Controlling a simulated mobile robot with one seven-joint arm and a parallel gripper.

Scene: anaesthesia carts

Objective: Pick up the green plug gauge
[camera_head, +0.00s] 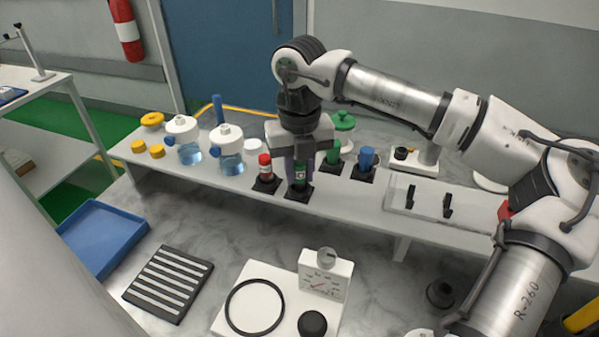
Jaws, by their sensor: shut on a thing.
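My gripper (300,165) points down over the shelf, its jaws shut around an upright dark green cylinder with a pale mark, which I take as the green plug gauge (299,173). The gauge stands at a black square base (299,194); whether it is clear of the base I cannot tell. The jaws and hand hide its upper part. A second, plain green cylinder (333,154) stands in its own black base just right of the gripper.
A red-and-white cylinder (265,168) stands close left of the gripper and a blue one (367,158) stands to the right. Clear jars (229,160) are further left. A clear box (430,203) sits right. A blue tray (103,236) and a gauge (325,275) lie below the shelf.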

